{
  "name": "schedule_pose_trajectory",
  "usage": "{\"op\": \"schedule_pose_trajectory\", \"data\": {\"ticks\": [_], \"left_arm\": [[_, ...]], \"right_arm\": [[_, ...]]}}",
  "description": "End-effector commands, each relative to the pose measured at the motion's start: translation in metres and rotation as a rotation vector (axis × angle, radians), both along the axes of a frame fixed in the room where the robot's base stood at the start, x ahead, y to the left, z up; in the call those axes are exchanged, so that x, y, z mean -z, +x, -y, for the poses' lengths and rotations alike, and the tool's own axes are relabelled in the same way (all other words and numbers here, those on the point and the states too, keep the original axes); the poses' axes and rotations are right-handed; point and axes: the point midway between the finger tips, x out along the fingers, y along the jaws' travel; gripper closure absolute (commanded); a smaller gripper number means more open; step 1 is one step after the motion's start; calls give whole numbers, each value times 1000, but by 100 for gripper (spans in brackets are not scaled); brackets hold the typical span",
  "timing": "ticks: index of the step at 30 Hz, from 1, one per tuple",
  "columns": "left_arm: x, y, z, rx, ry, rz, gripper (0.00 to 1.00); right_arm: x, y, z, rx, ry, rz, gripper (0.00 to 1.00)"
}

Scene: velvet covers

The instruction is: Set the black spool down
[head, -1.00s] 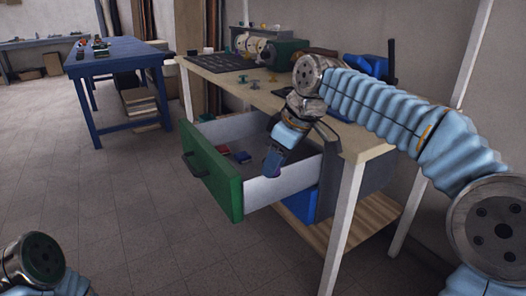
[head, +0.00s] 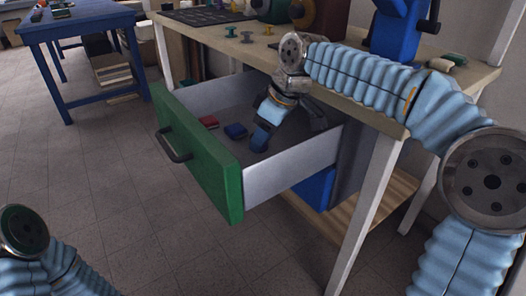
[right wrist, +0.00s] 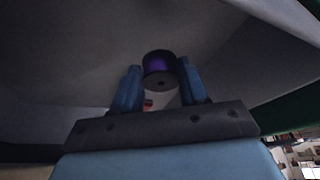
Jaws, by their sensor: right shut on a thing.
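A dark spool (right wrist: 160,66) with a purple sheen on its side sits between the fingertips of my right gripper (right wrist: 158,75) in the right wrist view. The right gripper is shut on it. In the head view, my right gripper (head: 262,136) points down inside the open drawer (head: 205,165). The spool is hidden or too dark to make out there. Whether it touches the drawer floor cannot be told. My left gripper is out of view; only part of my left arm shows at the lower left.
A red block (head: 209,122) and a blue block (head: 235,131) lie in the drawer, left of the right gripper. The workbench top (head: 350,110) with several small spools is above and behind. A blue table (head: 80,25) stands far left.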

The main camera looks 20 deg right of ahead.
Motion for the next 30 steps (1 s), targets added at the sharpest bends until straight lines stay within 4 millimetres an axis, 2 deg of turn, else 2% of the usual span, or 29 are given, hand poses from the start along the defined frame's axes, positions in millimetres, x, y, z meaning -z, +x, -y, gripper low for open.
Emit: {"op": "schedule_pose_trajectory", "data": {"ticks": [10,20,21,26,30], "left_arm": [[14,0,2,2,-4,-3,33],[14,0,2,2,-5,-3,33],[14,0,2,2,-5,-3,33],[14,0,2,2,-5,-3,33],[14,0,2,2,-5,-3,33]], "right_arm": [[43,0,0,0,0,-1,85],[46,0,0,0,0,1,85],[46,0,0,0,0,1,54],[45,0,0,0,0,1,32],[45,0,0,0,0,1,32]]}}
